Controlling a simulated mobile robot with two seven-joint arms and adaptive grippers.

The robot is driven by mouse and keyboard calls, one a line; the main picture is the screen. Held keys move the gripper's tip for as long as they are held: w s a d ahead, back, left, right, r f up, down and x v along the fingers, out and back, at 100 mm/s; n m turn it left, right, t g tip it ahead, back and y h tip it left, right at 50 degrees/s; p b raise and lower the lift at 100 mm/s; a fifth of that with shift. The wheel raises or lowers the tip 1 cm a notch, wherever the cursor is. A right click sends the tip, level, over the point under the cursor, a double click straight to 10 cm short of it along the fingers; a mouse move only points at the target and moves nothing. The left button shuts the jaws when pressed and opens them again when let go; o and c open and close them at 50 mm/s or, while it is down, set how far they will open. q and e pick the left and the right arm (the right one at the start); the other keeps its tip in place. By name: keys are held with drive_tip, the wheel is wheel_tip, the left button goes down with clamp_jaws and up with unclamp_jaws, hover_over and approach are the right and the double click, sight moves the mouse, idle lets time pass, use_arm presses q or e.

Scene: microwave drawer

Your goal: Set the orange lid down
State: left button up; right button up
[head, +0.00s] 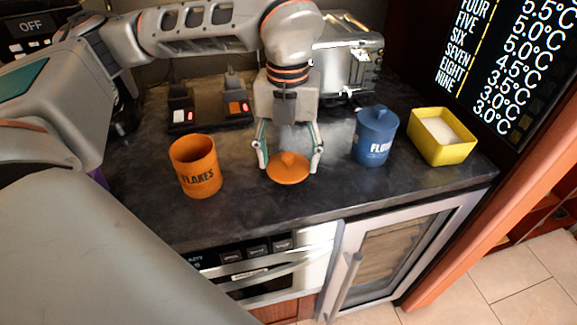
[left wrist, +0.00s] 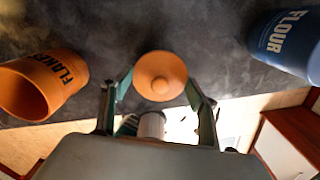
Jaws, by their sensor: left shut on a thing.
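The orange lid (head: 288,170) is round, with a small knob facing up. My left gripper (head: 289,164) reaches down from above and is shut on the lid, one finger at each side. The lid is level and low over the dark counter; I cannot tell whether it touches. In the left wrist view the lid (left wrist: 160,76) sits between the fingertips. The orange FLAKES canister (head: 195,167) stands upright and open-topped to the left of the lid; it also shows in the left wrist view (left wrist: 42,85). My right gripper is not in view.
A blue lidded FLOUR canister (head: 374,137) stands right of the lid, with a yellow square container (head: 441,135) of white contents beyond it. A toaster (head: 347,60) and a dark device with switches (head: 208,110) stand behind. The dark counter (head: 240,207) is clear in front.

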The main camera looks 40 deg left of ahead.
sight(288, 165)
use_arm(q)
drive_tip(key=shift+f, duration=1.45)
drive_tip(key=shift+f, duration=0.2)
drive_tip(key=o, duration=1.1)
drive_tip(key=shift+r, duration=0.15)
wheel_tip(288, 165, up, 12)
drive_tip(key=shift+r+p, duration=0.1)
drive_tip(key=shift+p, duration=0.4)
